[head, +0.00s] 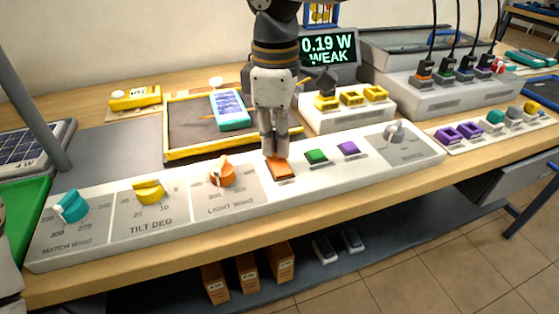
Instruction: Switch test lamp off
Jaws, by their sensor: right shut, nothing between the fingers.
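A long white control panel (345,165) lies along the front of the bench. An orange rocker switch (283,171) sits on it, right of the orange LIGHT knob (222,172). My right gripper (275,154) points straight down, shut and empty, with its fingertips at the far edge of the orange switch. I cannot tell whether they touch it. The fingers cover part of the switch. A green switch (316,157) and a purple switch (348,148) are to the right. I cannot make out a lit lamp. My left gripper is not in view.
A yellow TILT knob (149,192) and a teal MATCH knob (72,206) are on the panel's left. Behind stand a yellow-edged tray (180,155) with a teal device (230,110), a display (328,46) reading "0.19 W WEAK", and a white block with yellow sockets (352,98).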

